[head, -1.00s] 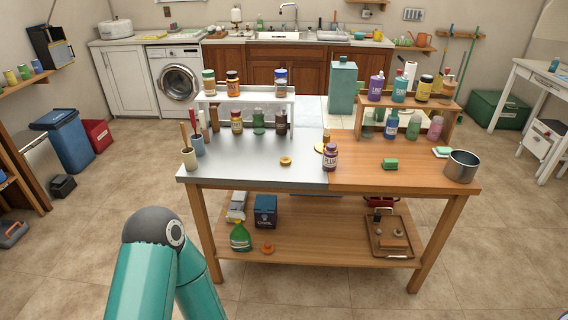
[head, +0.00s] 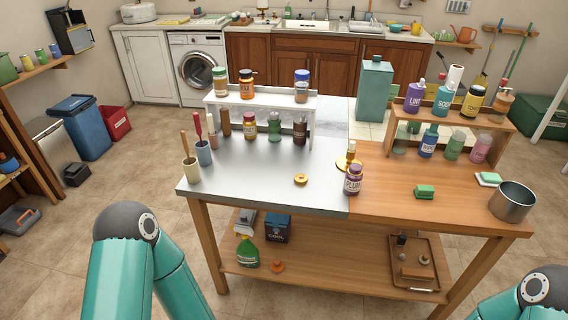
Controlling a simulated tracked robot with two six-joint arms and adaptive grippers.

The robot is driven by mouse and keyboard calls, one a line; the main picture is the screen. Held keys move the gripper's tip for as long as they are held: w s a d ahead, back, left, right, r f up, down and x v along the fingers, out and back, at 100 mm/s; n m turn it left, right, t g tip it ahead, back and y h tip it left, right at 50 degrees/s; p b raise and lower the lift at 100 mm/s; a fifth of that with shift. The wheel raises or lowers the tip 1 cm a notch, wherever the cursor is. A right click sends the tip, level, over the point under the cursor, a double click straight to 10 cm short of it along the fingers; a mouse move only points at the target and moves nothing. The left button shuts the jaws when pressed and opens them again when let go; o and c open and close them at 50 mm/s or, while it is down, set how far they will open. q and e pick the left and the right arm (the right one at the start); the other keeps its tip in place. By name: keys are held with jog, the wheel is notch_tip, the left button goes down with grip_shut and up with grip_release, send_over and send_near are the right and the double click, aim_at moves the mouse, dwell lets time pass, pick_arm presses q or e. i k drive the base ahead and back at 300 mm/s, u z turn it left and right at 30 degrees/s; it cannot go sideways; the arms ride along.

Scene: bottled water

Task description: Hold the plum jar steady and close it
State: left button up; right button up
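The plum jar (head: 353,181) is a small dark purple jar with a pale label. Only my teal arm links show at the bottom; neither gripper is in view.
A white riser (head: 262,100) with jars stands at the back left, and a wooden riser (head: 455,115) with bottles at the back right. Cups with utensils (head: 192,169) stand at the left. The front metal top is mostly clear.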

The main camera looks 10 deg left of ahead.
aim_at(354, 176)
jog(key=i, duration=1)
jog(key=z, duration=0.45)
